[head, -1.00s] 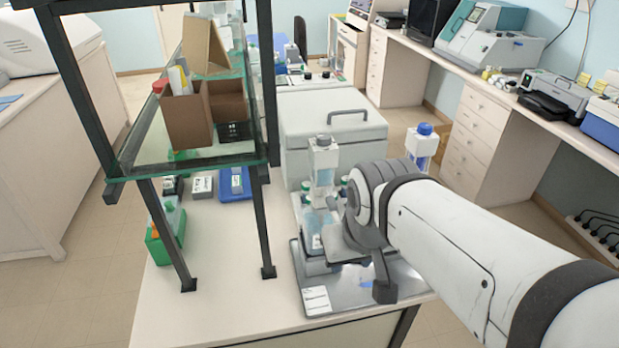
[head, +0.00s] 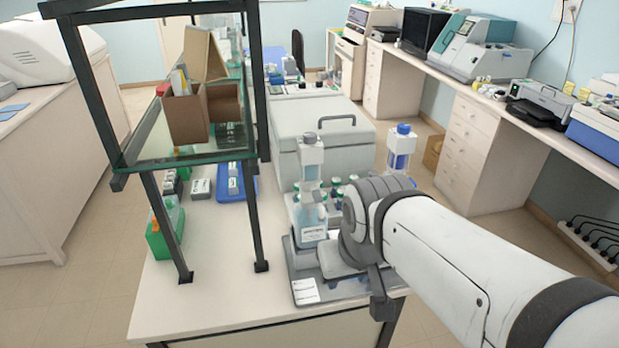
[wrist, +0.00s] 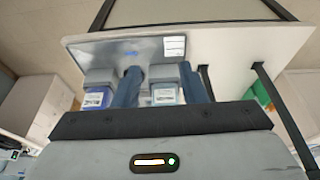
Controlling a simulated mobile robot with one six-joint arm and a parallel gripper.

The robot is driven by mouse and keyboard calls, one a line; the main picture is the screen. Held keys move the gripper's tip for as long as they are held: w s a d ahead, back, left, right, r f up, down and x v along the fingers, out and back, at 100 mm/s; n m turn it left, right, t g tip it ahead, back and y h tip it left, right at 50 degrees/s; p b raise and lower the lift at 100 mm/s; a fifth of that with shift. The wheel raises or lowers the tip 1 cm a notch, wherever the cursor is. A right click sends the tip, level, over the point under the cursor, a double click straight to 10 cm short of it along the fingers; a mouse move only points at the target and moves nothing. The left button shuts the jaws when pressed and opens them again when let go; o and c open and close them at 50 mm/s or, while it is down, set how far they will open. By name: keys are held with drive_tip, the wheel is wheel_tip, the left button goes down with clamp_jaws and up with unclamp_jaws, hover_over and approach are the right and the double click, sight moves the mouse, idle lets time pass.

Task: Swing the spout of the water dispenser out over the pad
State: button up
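In the head view my wrist hides the fingertips. I cannot pick out the spout clearly.
A glass shelf on black posts (head: 190,150) stands left, holding a cardboard box (head: 187,118). A large grey lidded box (head: 322,135) is behind the bottles. A green rack (head: 165,236) and a blue tray (head: 236,190) lie left. The bench's front left is clear.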

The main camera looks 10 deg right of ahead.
drive_tip(key=t+b, duration=0.1)
approach(317, 194)
drive_tip(key=shift+w+f, duration=0.1)
drive_tip(key=shift+f, duration=0.55)
drive_tip(key=x, duration=0.7)
drive_tip(key=shift+w+f+p, duration=0.2)
drive_tip(key=shift+p, duration=0.2)
drive_tip(key=shift+c, duration=0.4)
clamp_jaws()
